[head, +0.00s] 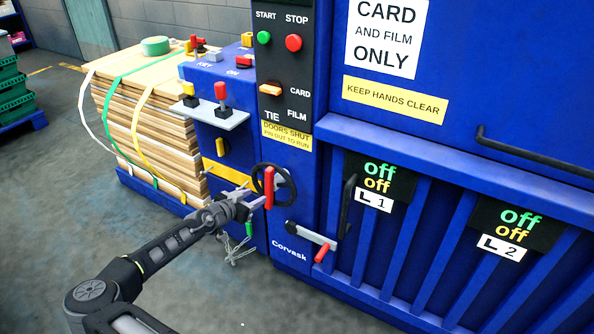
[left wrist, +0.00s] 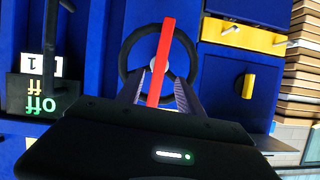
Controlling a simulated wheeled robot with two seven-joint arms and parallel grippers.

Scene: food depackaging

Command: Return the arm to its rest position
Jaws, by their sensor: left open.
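My left gripper (head: 251,201) is in front of the blue baler's (head: 290,210) narrow control column, at the black handwheel (head: 287,178) with a red bar (head: 269,187) across it. In the left wrist view the gripper (left wrist: 158,92) has its two fingers apart, one on each side of the red bar (left wrist: 162,60), and the black wheel (left wrist: 127,57) is behind them. The red bar stands nearly upright in the head view. I cannot tell whether the fingers touch it. My left arm reaches in from the lower left. My right gripper is not in view.
A red-tipped lever (head: 321,252) sticks out low to the right of the wheel. A green tag (head: 249,230) and wire hang below the gripper. A strapped stack of cardboard (head: 165,130) stands left of the baler. The floor (head: 50,220) at left is clear.

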